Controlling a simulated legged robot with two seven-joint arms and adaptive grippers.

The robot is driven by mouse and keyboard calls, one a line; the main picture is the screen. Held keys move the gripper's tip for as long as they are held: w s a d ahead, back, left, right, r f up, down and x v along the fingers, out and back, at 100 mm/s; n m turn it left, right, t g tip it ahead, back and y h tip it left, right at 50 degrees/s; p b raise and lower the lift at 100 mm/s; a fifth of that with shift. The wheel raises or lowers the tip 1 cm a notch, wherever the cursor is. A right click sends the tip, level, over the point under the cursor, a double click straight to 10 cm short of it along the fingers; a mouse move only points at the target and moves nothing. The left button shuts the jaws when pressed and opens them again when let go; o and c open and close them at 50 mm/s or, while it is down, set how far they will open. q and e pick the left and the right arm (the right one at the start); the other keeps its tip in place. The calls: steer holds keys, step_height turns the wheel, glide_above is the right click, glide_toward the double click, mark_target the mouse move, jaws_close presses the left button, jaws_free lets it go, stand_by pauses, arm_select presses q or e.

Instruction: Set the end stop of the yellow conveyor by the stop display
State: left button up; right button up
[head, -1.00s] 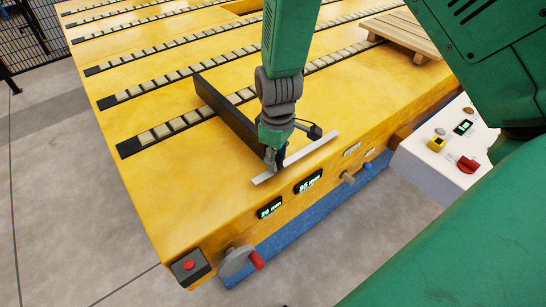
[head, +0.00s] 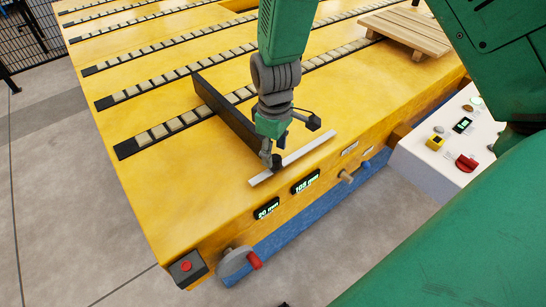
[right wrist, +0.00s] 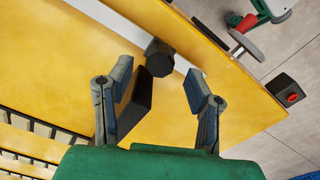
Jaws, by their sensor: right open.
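The end stop is a long dark plate (head: 222,108) standing on the yellow conveyor (head: 165,200) across the roller strips. A black knob (right wrist: 160,57) shows beyond and between my right fingertips in the right wrist view; in the head view my gripper hides it. My right gripper (head: 294,142) is open over the near end of the plate, beside a pale strip (head: 310,148); its fingers also show in the right wrist view (right wrist: 163,90). The right stop display (head: 306,181) reads 105 mm, the left display (head: 266,208) 20 mm. My left gripper is not in view.
A crank wheel (head: 233,262) with a red handle and a red button box (head: 187,267) are on the conveyor's near end. A wooden pallet (head: 405,33) lies at the back right. A white console (head: 425,160) stands at right.

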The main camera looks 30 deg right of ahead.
mark_target(275, 157)
steer(key=shift+r+b, duration=0.6)
steer(key=shift+r, duration=4.5)
step_height(275, 157, down, 12)
steer(key=shift+b, duration=0.95)
steer(key=shift+d+f, duration=0.1)
steer(key=shift+f, duration=0.65)
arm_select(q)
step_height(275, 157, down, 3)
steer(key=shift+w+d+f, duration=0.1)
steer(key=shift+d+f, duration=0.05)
arm_select(e)
steer(key=shift+c, duration=0.3)
